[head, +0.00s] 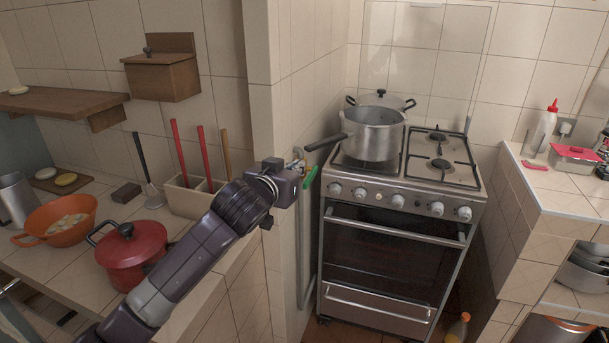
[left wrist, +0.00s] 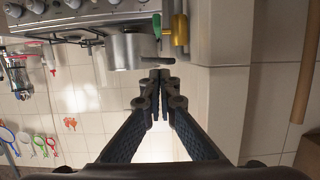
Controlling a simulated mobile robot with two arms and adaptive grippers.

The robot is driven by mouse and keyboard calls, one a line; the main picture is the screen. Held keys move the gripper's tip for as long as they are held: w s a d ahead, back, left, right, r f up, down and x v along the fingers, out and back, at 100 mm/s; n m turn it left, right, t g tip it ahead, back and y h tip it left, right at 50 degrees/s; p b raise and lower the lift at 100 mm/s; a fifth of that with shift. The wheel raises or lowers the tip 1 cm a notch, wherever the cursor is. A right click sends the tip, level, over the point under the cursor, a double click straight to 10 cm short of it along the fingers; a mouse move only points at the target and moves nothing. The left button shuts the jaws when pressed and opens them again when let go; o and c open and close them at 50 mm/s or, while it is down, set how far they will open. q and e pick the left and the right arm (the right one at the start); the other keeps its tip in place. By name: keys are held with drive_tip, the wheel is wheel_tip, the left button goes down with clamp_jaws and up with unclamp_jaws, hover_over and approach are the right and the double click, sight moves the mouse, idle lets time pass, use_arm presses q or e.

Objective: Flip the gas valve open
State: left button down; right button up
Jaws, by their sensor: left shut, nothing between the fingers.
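The gas valve shows a green handle (head: 310,177) just left of the stove, beside the tiled wall corner. In the left wrist view the green handle (left wrist: 157,25) sits beside a brass-coloured valve body (left wrist: 180,28) at the top, with a pipe running up from it. My left gripper (head: 286,187) is close to the valve, at its left in the head view, partly hidden by its own wrist. In the left wrist view its fingers (left wrist: 158,82) are closed together and empty, below the valve and apart from it. My right gripper is not in view.
The stove (head: 395,215) carries a large pot (head: 372,137) whose long handle reaches left above the valve area. The tiled wall edge (head: 262,90) stands close behind my left arm. A red pot (head: 130,258) and a utensil holder (head: 190,198) stand on the left counter.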

use_arm(q)
hover_over(304, 183)
drive_tip(key=shift+s+f+p, duration=0.1)
drive_tip(key=shift+f+p, duration=0.2)
drive_tip(key=shift+f, duration=0.3)
drive_tip(key=f, duration=0.3)
drive_tip(key=shift+w+f, duration=0.1)
drive_tip(key=shift+w, duration=0.15)
drive_tip(key=shift+f+p, duration=0.3)
drive_tip(key=shift+f, duration=0.25)
